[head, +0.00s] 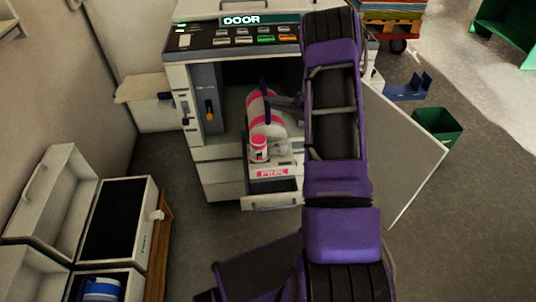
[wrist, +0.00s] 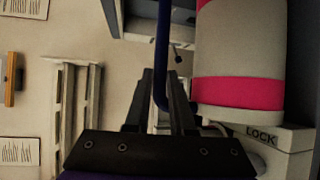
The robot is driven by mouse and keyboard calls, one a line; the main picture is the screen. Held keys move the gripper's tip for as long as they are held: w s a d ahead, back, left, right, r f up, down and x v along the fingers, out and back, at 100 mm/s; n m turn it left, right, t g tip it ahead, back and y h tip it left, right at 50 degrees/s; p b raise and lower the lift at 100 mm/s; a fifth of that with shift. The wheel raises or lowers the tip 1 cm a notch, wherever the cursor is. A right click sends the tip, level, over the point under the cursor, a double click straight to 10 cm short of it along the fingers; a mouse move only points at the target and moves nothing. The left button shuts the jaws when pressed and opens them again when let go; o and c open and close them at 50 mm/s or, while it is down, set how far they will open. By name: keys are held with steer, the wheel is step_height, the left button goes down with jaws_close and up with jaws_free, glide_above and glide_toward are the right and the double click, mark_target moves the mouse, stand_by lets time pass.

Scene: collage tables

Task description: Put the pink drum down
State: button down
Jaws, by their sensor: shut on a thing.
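The pink drum (head: 258,104) is a whitish cylinder with pink bands and a blue handle. It is in the open front of the copier (head: 224,178), above the pulled-out tray with a PINK label (head: 272,172). In the wrist view the drum (wrist: 238,50) is at the right, close to a white part marked LOCK (wrist: 280,136). My gripper (head: 284,102) reaches in from the right and is shut on the drum's blue handle; the gripper (wrist: 165,85) also shows in the wrist view. I cannot tell whether the drum touches the tray.
A small pink-and-white cylinder (head: 259,149) stands at the front of the tray. The copier's open door (head: 400,150) is at the right. Open white boxes, one holding a blue-banded drum (head: 102,289), are at lower left. A green bin (head: 437,125) stands on the floor.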

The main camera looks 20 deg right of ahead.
mark_target(273, 126)
steer(key=shift+f+b, duration=0.65)
steer(key=shift+f, duration=4.1)
steer(key=shift+f, duration=0.2)
steer(key=c, duration=0.8)
jaws_free()
steer(key=shift+f, duration=0.1)
steer(key=shift+o, duration=0.2)
steer(key=shift+r, duration=0.2)
steer(key=v, duration=0.7)
steer(key=shift+s+d, duration=0.25)
